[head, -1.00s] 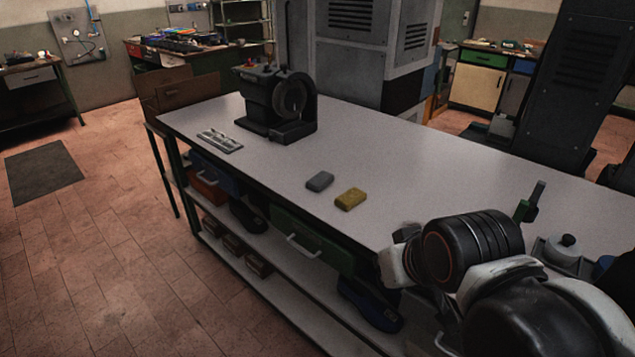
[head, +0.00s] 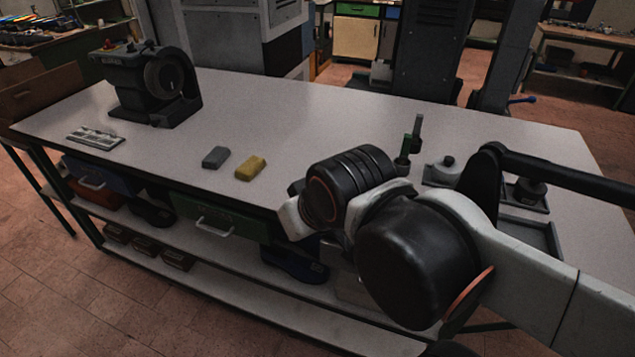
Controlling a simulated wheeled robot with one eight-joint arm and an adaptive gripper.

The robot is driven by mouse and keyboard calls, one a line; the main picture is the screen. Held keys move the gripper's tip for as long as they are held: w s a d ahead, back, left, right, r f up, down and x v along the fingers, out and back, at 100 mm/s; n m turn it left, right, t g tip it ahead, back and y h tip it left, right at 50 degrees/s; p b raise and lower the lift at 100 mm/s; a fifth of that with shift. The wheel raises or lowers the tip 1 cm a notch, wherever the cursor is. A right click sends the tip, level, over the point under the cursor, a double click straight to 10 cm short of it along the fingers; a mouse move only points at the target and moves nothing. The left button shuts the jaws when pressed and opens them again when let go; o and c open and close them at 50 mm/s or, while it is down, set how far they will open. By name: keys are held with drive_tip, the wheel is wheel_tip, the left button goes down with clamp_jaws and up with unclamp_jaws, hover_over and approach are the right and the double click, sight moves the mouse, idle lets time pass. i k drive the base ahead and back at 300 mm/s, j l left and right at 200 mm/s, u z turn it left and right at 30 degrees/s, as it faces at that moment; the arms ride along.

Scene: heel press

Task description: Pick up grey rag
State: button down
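A small grey, flat, block-like piece (head: 215,157) lies on the workbench near its front edge. It is the only thing like a grey rag that I can make out; I cannot tell if it is cloth. A similar yellow piece (head: 250,167) lies just right of it, apart from it. My arm reaches in from the right, in front of the bench, with its bent joints right of both pieces. My gripper's fingers do not show. Nothing of mine touches the grey piece.
The long workbench (head: 290,120) has clear top around the two pieces. A dark grinder-like machine (head: 150,84) and a flat metal piece (head: 95,138) stand left. Green upright tools (head: 404,150) and a grey tray (head: 527,236) are right. A green drawer (head: 215,219) is below.

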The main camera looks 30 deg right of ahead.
sight(216, 157)
drive_tip(key=i+j+z, duration=1.15)
drive_tip(key=j, duration=0.25)
